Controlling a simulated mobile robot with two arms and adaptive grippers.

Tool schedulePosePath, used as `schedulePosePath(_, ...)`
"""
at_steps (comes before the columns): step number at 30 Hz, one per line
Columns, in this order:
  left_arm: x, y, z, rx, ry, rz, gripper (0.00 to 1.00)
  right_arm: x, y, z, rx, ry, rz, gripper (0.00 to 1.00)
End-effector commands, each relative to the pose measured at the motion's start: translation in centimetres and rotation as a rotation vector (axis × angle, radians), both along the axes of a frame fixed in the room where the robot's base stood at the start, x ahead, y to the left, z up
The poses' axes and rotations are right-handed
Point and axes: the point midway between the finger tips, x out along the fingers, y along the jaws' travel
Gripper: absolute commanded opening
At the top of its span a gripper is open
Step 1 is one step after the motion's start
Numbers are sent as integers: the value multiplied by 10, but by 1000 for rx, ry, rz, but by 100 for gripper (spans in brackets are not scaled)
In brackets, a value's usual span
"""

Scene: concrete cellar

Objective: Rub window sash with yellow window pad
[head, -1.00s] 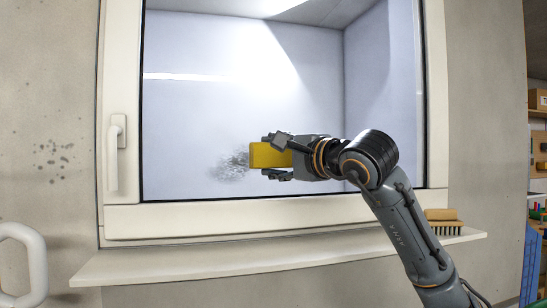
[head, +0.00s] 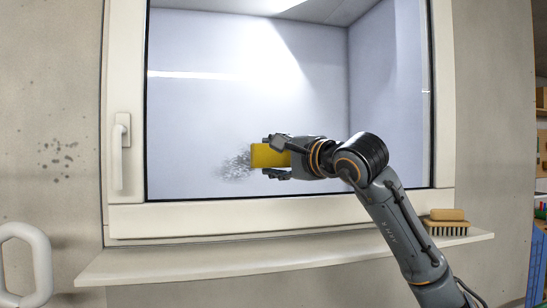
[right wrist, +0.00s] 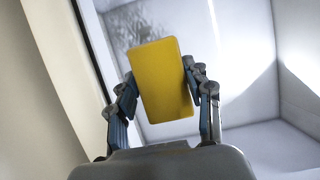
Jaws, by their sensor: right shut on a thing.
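The window sash (head: 128,85) is a cream frame around a large glass pane, with a white handle (head: 121,150) on its left side. A grey speckled smudge (head: 236,167) shows low on the glass. It also shows in the right wrist view (right wrist: 125,27). My right gripper (head: 276,158) is shut on the yellow window pad (head: 263,156), in front of the glass just right of the smudge. In the right wrist view the pad (right wrist: 160,78) stands between both fingers. I cannot tell whether the pad touches the glass. My left gripper is not in view.
A pale sill (head: 200,262) runs below the window. A wooden brush (head: 447,222) stands on its right end. A white curved handle (head: 38,258) is at the lower left. Dark spots (head: 58,158) mark the wall. Shelves stand at the far right.

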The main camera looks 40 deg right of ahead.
Motion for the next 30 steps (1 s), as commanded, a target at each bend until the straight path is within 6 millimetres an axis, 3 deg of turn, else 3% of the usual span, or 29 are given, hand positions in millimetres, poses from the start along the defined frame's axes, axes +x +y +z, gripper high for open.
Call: schedulePosePath(30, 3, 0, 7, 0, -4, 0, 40, 16, -9, 0, 0, -1, 0, 26)
